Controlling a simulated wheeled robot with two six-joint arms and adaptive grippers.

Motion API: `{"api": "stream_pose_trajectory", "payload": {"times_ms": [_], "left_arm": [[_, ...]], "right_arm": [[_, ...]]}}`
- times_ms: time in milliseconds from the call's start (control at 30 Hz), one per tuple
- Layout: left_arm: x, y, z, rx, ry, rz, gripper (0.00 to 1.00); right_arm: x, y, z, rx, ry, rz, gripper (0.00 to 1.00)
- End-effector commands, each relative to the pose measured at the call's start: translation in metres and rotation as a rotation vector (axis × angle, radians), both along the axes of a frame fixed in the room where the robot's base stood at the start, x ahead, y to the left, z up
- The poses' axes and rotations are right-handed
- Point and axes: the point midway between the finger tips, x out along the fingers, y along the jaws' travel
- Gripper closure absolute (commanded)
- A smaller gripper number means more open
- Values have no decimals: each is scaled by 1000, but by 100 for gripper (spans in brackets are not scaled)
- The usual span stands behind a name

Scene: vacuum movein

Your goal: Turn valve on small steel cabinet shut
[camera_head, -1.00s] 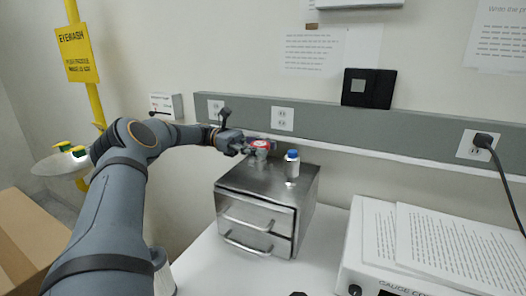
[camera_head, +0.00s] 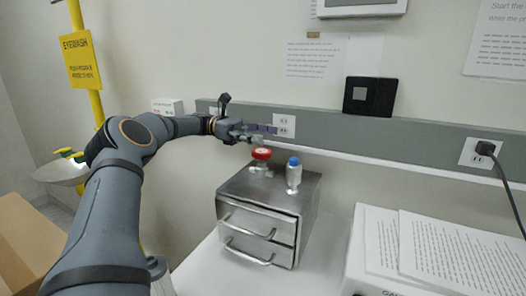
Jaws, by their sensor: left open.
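The small steel cabinet (camera_head: 262,189) stands on the white bench, with two drawers and curved handles on its front. On its top, toward the back left, is a valve with a red round knob (camera_head: 261,153). Beside it to the right stands a silver fitting with a blue cap (camera_head: 294,172). My left gripper (camera_head: 262,133) is open and empty, just above and behind the red knob in the picture, and looks apart from it. My right gripper is out of view.
A grey rail with outlets (camera_head: 284,126) runs along the wall close behind the gripper. A white box with papers (camera_head: 395,245) stands to the right. A yellow eyewash post (camera_head: 90,95) and a cardboard box (camera_head: 30,250) are at the left. The bench between is clear.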

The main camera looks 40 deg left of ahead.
Motion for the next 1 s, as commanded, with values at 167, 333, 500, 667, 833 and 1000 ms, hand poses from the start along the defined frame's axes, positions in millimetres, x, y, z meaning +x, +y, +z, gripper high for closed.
{"api": "stream_pose_trajectory", "payload": {"times_ms": [167, 333, 500, 667, 833, 1000], "left_arm": [[0, 0, 31, 2, 0, 0, 27], [0, 0, 41, 1, 0, 0, 27], [0, 0, 42, 0, 1, 0, 27], [0, 0, 50, 0, 0, 0, 42], [0, 0, 84, 0, 0, 0, 42], [0, 0, 110, 0, 1, 0, 42]], "right_arm": [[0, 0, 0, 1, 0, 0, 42], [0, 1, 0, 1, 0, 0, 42], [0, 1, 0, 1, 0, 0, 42], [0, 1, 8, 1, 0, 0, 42], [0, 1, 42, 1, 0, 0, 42], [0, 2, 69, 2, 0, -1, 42]]}}
